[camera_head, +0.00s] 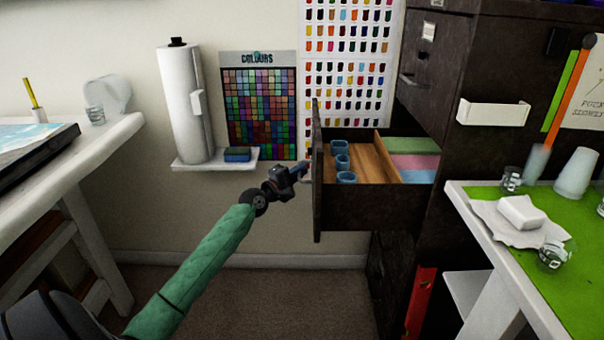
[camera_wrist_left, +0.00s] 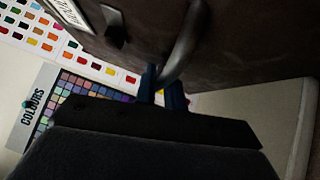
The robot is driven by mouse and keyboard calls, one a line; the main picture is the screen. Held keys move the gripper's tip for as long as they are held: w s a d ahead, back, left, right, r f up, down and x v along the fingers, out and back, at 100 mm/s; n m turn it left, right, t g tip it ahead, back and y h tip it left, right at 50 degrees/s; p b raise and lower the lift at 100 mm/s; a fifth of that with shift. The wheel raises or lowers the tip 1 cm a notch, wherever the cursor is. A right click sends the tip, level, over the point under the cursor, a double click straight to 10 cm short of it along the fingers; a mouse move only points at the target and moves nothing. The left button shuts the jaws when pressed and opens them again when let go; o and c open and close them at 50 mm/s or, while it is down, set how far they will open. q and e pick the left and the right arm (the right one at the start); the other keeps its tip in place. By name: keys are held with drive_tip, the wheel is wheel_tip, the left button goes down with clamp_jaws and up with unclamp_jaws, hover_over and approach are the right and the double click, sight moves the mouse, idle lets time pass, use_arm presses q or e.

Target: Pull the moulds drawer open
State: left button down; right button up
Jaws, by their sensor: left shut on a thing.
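The moulds drawer (camera_head: 365,210) is pulled out from the dark cabinet (camera_head: 460,65), its front panel facing left. Inside it, several blue moulds (camera_head: 346,177) stand on the wooden bottom, and a divider separates them from green, pink and blue flat pieces (camera_head: 412,163). My left gripper (camera_head: 304,169) is at the outer face of the drawer front. In the left wrist view the blue fingers (camera_wrist_left: 165,88) are shut on the curved metal handle (camera_wrist_left: 184,48). My right gripper is not in view.
A green-topped table (camera_head: 570,250) with cups and a white block stands at the right, close to the cabinet. A white table (camera_head: 95,150) is at the left. A wall shelf (camera_head: 214,159) holds a paper roll. The floor (camera_head: 280,300) between is clear.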

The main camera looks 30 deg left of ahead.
use_arm(q)
drive_tip(key=shift+f, duration=0.1)
drive_tip(key=c, duration=1.5)
unclamp_jaws()
drive_tip(key=shift+s, duration=0.15)
drive_tip(key=v, duration=0.7)
drive_tip(key=shift+s+a, duration=0.1)
drive_tip(key=shift+s, duration=0.15)
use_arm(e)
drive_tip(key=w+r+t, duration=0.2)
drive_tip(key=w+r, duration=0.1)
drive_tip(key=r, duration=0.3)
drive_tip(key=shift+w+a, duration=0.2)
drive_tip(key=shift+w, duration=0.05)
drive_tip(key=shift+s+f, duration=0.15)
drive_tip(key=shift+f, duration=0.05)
